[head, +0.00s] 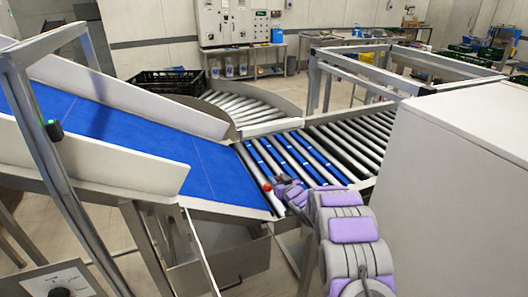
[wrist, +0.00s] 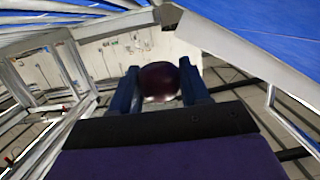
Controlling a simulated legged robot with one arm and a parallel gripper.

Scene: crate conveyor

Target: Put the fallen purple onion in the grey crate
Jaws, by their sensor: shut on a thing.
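My gripper (wrist: 159,78) is shut on a dark purple onion (wrist: 158,84), held between its two blue fingers in the wrist view. In the head view my gripper (head: 284,188) is at the near edge of the roller conveyor, to the right of the blue belt's lower end.
The sloping blue belt (head: 130,135) has pale side walls. Rollers (head: 315,150) run to its right. A black crate (head: 165,83) is behind the belt. A large white box (head: 460,170) blocks the right.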

